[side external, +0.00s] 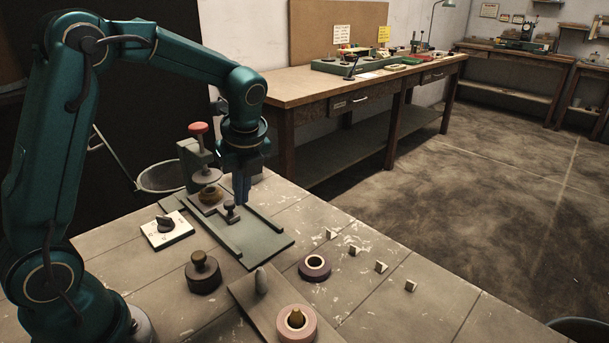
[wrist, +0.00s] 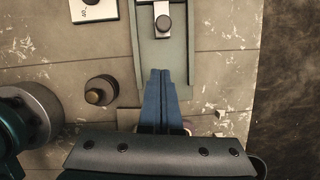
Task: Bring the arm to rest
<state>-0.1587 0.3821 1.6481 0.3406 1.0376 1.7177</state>
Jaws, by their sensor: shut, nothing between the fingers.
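My gripper (side external: 242,192) is shut and empty. In the side view its blue fingers point down above the green-grey winding base (side external: 262,246), close to a small dark knob (side external: 231,211) on it. Whether the fingers touch the knob is not clear in that view. In the wrist view the shut fingers (wrist: 160,75) lie in front of the base plate (wrist: 178,50), and the knob (wrist: 163,22) shows beyond their tips with a gap in the picture.
A red-topped press (side external: 199,150), a dial plate (side external: 167,229), a dark knobbed weight (side external: 203,273), a purple tape roll (side external: 314,267) and a pink roll (side external: 296,323) on a stand share the table (side external: 440,318). Several small white blocks (side external: 380,267) stand right. The front right is clear.

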